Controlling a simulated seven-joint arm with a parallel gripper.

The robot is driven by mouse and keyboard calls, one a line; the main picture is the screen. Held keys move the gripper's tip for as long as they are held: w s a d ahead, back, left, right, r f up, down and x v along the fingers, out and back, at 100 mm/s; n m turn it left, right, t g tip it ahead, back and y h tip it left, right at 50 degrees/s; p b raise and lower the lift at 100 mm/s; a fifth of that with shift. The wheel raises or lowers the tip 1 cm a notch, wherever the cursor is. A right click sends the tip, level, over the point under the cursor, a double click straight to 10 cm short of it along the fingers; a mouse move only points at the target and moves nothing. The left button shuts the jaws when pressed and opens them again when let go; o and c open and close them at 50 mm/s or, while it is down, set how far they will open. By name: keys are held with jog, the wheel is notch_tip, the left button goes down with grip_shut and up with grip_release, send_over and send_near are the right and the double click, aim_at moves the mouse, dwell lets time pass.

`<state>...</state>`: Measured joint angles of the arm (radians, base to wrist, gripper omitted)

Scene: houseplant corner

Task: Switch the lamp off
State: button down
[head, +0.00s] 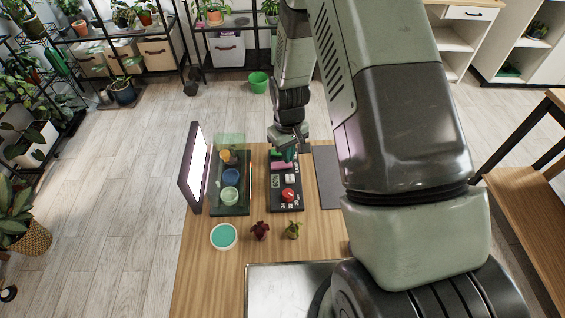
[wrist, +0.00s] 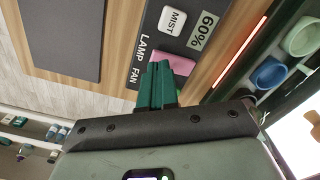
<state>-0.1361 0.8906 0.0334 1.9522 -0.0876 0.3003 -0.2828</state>
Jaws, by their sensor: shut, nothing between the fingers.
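The lamp (head: 194,168) is an upright flat panel at the table's left edge. Its face is bright white; part of a bright panel also shows in the wrist view (wrist: 299,138). The black control panel (head: 272,205) lies on the table, and the wrist view shows its LAMP and FAN labels (wrist: 192,49). A pink piece (head: 281,165), also in the wrist view (wrist: 178,62), lies beside the LAMP label. My gripper (head: 289,154) is shut and empty over the panel's far end. Its green fingertips (wrist: 160,72) overlap the pink piece; I cannot tell whether they touch it.
A white MIST button (wrist: 172,20), a 60% display (wrist: 203,29) and a red knob (head: 289,195) are on the panel. A dark tray (head: 232,210) with several cups stands between lamp and panel.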

jog(key=shift+f, duration=0.85)
dwell(0.3)
jog(key=shift+r, duration=3.5)
jog(key=s+d+r+m+t, duration=0.15)
jog(key=s+r, duration=0.25)
jog(key=r, duration=0.8)
jog(key=s+d+r+m+t, duration=0.1)
jog(key=s+d+r+t, duration=0.15)
jog(key=r, duration=1.05)
jog(key=s+d+r+m, duration=0.1)
jog(key=s+r, duration=0.3)
jog(key=s, duration=0.4)
jog(key=s+d+r+m+t, duration=0.1)
jog(key=s+r+m, duration=0.1)
jog(key=s+r, duration=0.3)
jog(key=s, duration=0.3)
jog(key=shift+s+d+r+t, duration=0.15)
jog(key=shift+s+d+t, duration=0.15)
jog(key=shift+d, duration=0.05)
